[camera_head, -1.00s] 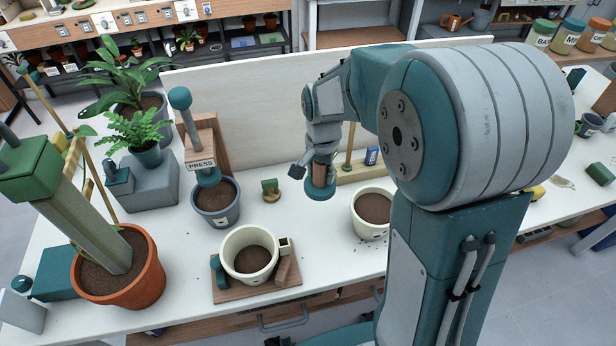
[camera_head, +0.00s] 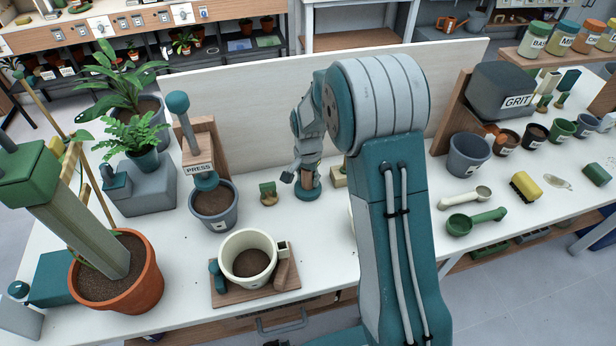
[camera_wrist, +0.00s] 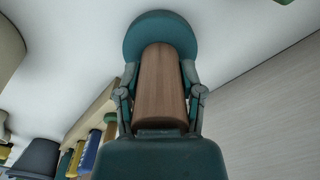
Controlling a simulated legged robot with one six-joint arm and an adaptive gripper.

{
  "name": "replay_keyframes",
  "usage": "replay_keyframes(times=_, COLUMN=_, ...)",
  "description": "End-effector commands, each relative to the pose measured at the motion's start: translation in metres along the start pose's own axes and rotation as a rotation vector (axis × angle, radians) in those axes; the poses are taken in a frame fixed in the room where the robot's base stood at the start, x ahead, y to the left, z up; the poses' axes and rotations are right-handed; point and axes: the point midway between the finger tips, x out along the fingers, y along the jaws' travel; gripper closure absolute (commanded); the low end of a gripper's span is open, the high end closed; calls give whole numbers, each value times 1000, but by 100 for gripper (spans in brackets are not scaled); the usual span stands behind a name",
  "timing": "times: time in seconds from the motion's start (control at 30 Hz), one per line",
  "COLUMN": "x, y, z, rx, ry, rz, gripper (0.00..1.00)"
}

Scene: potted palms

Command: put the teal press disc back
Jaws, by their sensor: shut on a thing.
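The teal press disc (camera_head: 307,192) with its wooden handle is held by my gripper (camera_head: 305,176), near the back of the white bench. In the wrist view the teal disc (camera_wrist: 158,28) is at the far end of the handle, with a gripper finger on each side of the wood. The disc is low over the bench; I cannot tell whether it touches. A pale wooden rack (camera_head: 339,178) is just right of the disc, mostly hidden by my arm. In the wrist view several tools stand along the rack (camera_wrist: 92,112).
The PRESS stand (camera_head: 198,168) is left, over a grey pot (camera_head: 214,206). A small green-and-wood block (camera_head: 268,193) is close left of the disc. A cream pot (camera_head: 248,257) is on a wooden board in front. The white back panel (camera_head: 262,110) is behind.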

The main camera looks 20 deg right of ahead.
Motion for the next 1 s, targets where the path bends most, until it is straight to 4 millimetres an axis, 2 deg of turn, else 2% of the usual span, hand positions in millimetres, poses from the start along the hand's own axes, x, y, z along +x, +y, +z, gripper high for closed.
replay_keyframes(times=0.27, x=1, y=0, z=0, rx=0, ry=0, rz=0, gripper=100)
replay_keyframes(times=0.3, x=1, y=0, z=0, rx=0, ry=1, rz=-1, gripper=33)
replay_keyframes(times=0.33, x=1, y=0, z=0, rx=0, ry=1, rz=-1, gripper=19)
replay_keyframes(times=0.37, x=1, y=0, z=0, rx=0, ry=1, rz=-1, gripper=16)
replay_keyframes(times=0.77, x=-1, y=0, z=0, rx=0, ry=1, rz=-1, gripper=16)
replay_keyframes(times=0.87, x=-11, y=0, z=0, rx=0, ry=3, rz=-3, gripper=16)
replay_keyframes(times=1.0, x=-36, y=-1, z=-1, rx=0, ry=5, rz=-5, gripper=16)
